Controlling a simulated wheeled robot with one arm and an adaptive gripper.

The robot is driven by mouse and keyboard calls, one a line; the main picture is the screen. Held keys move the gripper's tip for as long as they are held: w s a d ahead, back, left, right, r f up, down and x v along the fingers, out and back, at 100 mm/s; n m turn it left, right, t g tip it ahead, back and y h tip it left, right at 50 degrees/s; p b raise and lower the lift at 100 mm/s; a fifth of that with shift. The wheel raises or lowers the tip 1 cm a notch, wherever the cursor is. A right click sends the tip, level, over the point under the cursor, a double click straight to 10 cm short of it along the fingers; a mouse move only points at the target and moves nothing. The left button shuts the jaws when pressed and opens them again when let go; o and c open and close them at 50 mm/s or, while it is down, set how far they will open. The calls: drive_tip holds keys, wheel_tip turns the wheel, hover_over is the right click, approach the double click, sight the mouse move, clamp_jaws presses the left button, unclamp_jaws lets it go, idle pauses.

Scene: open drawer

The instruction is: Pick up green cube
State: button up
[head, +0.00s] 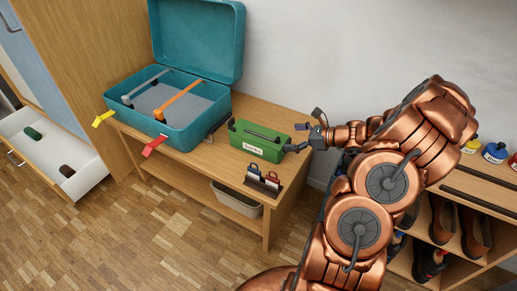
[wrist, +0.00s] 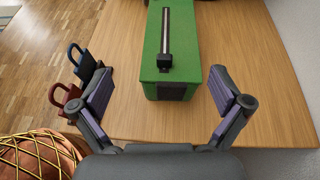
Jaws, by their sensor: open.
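A green box (head: 258,140) with a dark bar handle on top and a white label stands on the wooden bench. It also shows in the wrist view (wrist: 185,45), ahead of and partly between my fingers. My gripper (head: 303,130) is open and empty at the right end of this box; its fingers (wrist: 161,80) spread to both sides of the box's near end in the wrist view. Whether they touch it I cannot tell. A small green rounded object (head: 33,133) lies in the open white drawer at the left. No plain green cube is clearly visible.
A teal open case (head: 187,130) stands left on the bench (head: 290,170). Red and blue padlocks (head: 262,178) stand on a rack in front of the green box. The drawer (head: 88,178) also holds a brown object (head: 67,171). A wall (head: 320,50) rises behind.

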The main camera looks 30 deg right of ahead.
sight(280, 139)
drive_tip(key=shift+m, duration=0.4)
drive_tip(key=shift+w+a+f+b, duration=0.35)
drive_tip(key=shift+w+f, duration=0.4)
drive_tip(key=shift+w, duration=0.2)
drive_tip(key=shift+w+a+f+b, duration=0.3)
drive_tip(key=shift+w+a+f, duration=0.1)
drive_tip(key=shift+w+f, duration=0.5)
drive_tip(key=shift+w+a+f+b, duration=0.35)
drive_tip(key=shift+w+f, duration=0.3)
drive_tip(key=shift+w, duration=0.35)
drive_tip(key=shift+c, duration=0.2)
drive_tip(key=c, duration=1.4)
drive_tip(key=shift+c, duration=0.2)
